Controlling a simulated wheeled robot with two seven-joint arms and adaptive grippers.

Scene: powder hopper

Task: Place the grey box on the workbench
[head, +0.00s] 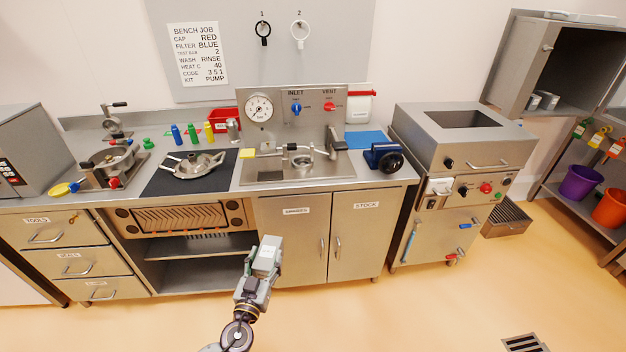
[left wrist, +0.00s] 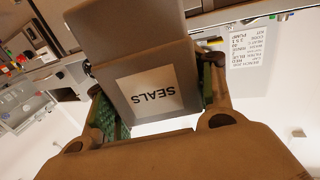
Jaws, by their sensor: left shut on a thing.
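The grey box (head: 268,252) is held in my left gripper (head: 263,265), in front of the workbench (head: 400,178) and below its top in the head picture. In the left wrist view the box (left wrist: 120,58) carries a white label reading SEALS, upside down there. The left gripper (left wrist: 155,105) is shut on the box, with green pads on either side of it. My right gripper is not in view.
On the bench stand a dark mat (head: 163,184) with a metal part, small coloured bottles, a gauge panel (head: 330,108) and a blue device (head: 383,157). Open shelves (head: 190,274) lie under the bench. A steel machine (head: 462,140) stands to the right.

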